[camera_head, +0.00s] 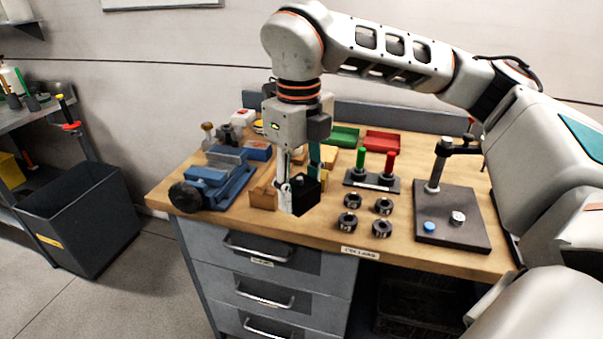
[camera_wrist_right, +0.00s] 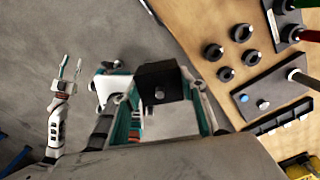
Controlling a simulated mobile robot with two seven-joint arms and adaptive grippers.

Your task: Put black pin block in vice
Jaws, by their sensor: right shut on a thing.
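The black pin block (camera_head: 305,195) is a dark cube in my right gripper (camera_head: 299,181), over the front edge of the wooden bench. My right gripper is shut on it; the right wrist view shows the block (camera_wrist_right: 160,80) between the fingers, with a small round grey pin on its face. The blue vice (camera_head: 222,178) stands at the left end of the bench, left of the gripper, its black round handle toward the front. The gap between its jaws is hard to make out. My left gripper (camera_wrist_right: 70,69) shows small in the right wrist view, fingers apart and empty.
Several black collars (camera_head: 382,206) and a pin stand (camera_head: 372,182) with green and red handles lie right of the block. A dark plate with a post (camera_head: 450,215) is at the right. A wooden block (camera_head: 263,194) sits between vice and gripper. Green (camera_head: 343,137) and red (camera_head: 382,141) trays are behind.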

